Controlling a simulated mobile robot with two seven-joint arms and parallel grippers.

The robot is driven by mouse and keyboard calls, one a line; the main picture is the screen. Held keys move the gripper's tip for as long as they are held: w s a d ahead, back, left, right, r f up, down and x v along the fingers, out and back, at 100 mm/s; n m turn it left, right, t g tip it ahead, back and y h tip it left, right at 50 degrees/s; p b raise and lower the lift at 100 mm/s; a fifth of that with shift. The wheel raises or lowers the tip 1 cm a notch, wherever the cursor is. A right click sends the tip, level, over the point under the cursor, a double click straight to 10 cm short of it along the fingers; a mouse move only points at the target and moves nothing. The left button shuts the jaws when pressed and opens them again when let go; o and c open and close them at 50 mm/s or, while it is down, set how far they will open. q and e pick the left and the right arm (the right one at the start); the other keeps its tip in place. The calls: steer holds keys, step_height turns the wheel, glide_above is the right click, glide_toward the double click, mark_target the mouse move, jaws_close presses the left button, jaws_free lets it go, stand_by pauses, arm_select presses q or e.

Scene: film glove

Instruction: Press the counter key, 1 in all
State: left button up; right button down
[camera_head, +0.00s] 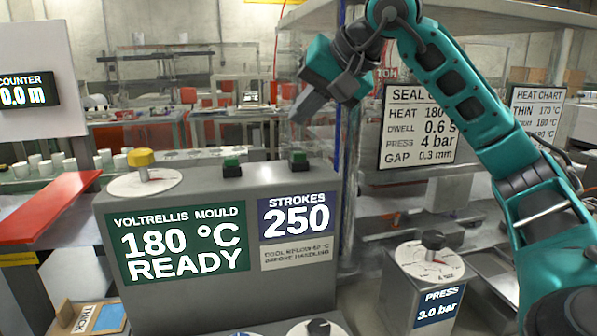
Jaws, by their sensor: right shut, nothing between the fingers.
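A grey machine box (190,205) stands at centre left. Two green keys on dark bases sit on its top: a left key (232,162) and a right key (298,155) above the "STROKES 250" panel (296,214). No label marks either as the counter key. A "COUNTER 0.0 m" display (27,91) is on a white panel at the far left. My right gripper (303,112) is shut and empty, pointing down, above the right key and apart from it. My left gripper is not in view.
A yellow knob on a white dial (140,180) sits on the box's left top. A press dial box (425,285) stands right. A red board (50,205) and several white cups (104,158) are left. A clear upright post (350,200) stands beside the box.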

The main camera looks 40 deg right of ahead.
mark_target(304, 153)
step_height(304, 153, down, 2)
steer(key=shift+b, duration=0.35)
steer(key=shift+f, duration=0.3)
steer(key=shift+f+b, duration=0.15)
steer(key=shift+b, duration=0.2)
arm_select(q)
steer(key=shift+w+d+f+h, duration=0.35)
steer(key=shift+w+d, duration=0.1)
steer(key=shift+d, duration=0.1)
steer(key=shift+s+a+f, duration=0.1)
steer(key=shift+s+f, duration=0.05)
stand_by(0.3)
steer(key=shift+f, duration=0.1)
arm_select(e)
steer(key=shift+f, duration=0.15)
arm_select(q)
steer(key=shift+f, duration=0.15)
arm_select(e)
steer(key=shift+f, duration=0.3)
